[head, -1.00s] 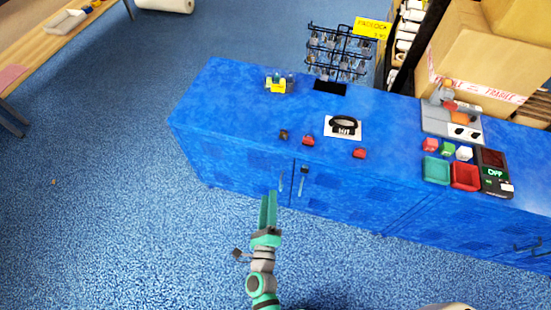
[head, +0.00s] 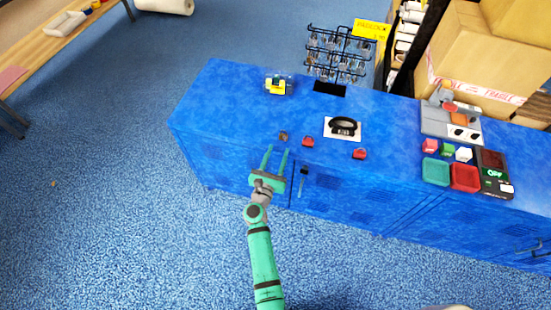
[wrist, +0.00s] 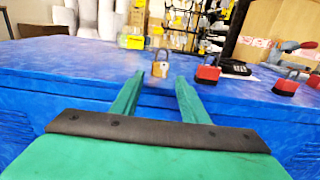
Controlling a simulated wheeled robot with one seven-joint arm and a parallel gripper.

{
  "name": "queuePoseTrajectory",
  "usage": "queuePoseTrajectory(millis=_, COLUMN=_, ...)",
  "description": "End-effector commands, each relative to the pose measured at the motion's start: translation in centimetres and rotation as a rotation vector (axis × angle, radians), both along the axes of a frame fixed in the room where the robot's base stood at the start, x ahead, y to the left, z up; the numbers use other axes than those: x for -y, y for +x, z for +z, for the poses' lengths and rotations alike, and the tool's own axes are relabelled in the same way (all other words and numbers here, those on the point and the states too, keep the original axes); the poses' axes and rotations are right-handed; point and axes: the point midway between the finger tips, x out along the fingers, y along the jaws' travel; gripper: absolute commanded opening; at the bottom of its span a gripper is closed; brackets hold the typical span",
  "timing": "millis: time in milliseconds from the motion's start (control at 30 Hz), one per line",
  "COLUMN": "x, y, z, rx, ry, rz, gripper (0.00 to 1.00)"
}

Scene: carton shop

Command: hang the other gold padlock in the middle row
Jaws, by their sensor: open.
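A black wire rack (head: 340,54) with rows of hooks and several hanging items stands at the back of the counter. The items on it are too small to tell apart.
A yellow-labelled item (head: 277,86) stands at the back left. Green (head: 436,171) and red trays (head: 465,177) lie farther right. The counter's left middle is clear.

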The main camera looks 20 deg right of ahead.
Motion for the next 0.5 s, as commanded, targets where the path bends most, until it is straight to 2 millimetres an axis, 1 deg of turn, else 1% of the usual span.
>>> queuePoseTrajectory(millis=33, x=0.4, y=0.5, z=0.1, rx=0.002, ry=-0.001, rz=-0.002, gripper=0.41)
queuePoseTrajectory(millis=500, x=3.0, y=4.4, z=0.1, rx=0.0, ry=-0.002, rz=-0.001, gripper=0.41)
